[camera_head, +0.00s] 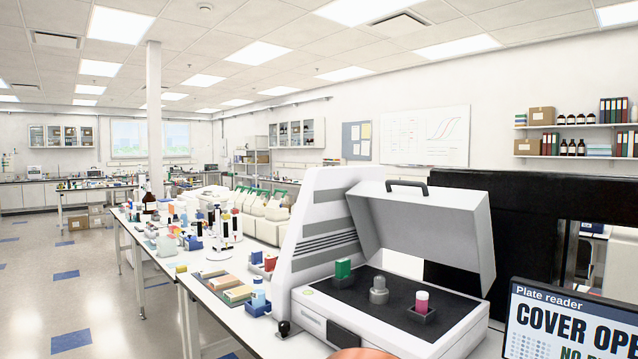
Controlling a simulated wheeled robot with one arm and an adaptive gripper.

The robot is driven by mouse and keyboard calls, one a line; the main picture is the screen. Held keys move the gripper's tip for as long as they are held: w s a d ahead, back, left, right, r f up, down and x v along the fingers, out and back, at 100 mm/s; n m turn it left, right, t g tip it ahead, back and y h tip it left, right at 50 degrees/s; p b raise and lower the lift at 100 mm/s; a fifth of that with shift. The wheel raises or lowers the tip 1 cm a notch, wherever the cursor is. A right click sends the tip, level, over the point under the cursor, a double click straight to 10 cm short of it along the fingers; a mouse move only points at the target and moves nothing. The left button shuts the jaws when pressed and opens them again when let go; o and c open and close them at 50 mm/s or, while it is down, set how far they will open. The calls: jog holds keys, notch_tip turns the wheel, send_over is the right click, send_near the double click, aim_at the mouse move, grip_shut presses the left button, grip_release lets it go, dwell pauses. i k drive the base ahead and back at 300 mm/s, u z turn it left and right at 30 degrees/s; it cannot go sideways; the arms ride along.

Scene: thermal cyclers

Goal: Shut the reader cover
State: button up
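The reader (302,255) is a white and grey instrument on the right of the bench. Its cover (425,235) is raised and tilted over the dark deck (385,305). A dark handle (406,187) sits on the cover's top edge. On the deck stand a green block (343,269), a grey metal knob-like part (379,291) and a pink-and-white vial (421,302) in a dark holder. The screen (570,325) at the lower right reads "Plate reader" and "COVER OPE", cut off by the frame edge. My gripper is not in view.
The long white bench (215,300) holds blue racks, bottles and tan boxes left of the reader. A large black structure (515,235) stands behind it at the right. An unclear orange rounded shape (364,353) shows at the bottom edge. The floor (60,310) at left is open.

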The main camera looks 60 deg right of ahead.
aim_at(449, 226)
jog(key=z, duration=0.1)
jog(key=i, duration=1.55)
jog(key=z, duration=1.45)
jog(key=i, duration=0.85)
jog(key=z, duration=0.95)
